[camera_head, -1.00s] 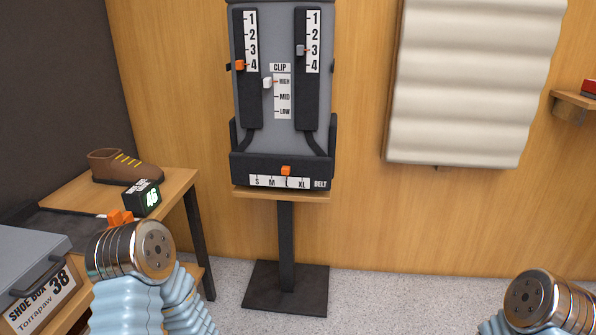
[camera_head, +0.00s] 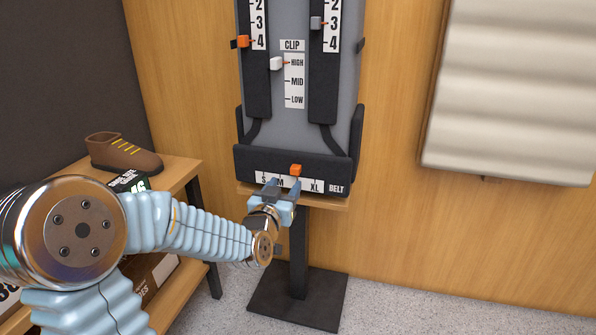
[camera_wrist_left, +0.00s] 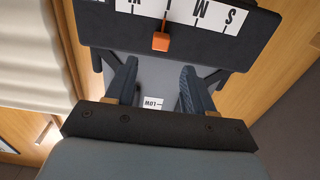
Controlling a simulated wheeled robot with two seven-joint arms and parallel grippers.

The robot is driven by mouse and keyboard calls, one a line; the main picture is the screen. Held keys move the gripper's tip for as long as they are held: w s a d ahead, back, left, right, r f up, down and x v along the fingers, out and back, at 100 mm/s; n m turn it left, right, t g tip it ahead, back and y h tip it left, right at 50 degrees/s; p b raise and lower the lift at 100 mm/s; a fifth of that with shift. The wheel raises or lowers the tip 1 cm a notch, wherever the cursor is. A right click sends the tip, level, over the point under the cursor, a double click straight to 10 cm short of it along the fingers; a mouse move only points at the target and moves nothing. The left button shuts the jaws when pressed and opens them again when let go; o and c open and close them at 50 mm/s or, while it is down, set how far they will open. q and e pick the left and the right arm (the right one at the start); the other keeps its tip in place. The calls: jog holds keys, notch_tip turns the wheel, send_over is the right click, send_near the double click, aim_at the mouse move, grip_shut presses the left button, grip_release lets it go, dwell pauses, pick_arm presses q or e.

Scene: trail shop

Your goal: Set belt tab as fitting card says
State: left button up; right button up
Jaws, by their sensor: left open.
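The orange belt tab (camera_head: 296,170) sits on the dark belt bar (camera_head: 247,160) of the pack stand, around the L mark, which my gripper partly covers in the head view. In the left wrist view the orange tab (camera_wrist_left: 161,41) shows upside down with the belt scale (camera_wrist_left: 218,13), just beyond the fingertips. My left gripper (camera_head: 284,187) is open and empty, in front of and slightly below the tab, its fingers apart and not around it. No fitting card can be made out. My right gripper is out of view.
An orange strap tab (camera_head: 243,41) is at 4, a grey one (camera_head: 317,23) at 3, and a white clip tab (camera_head: 277,63) at HIGH. A brown shoe (camera_head: 125,153) stands on the wooden bench (camera_head: 183,180) at left. A cream padded panel (camera_head: 510,90) hangs right.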

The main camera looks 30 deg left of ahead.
aim_at(294, 171)
pick_arm(q)
jog(key=x, duration=0.8)
jog(key=shift+w+p, duration=0.2)
jog(key=shift+p, duration=0.1)
grip_shut()
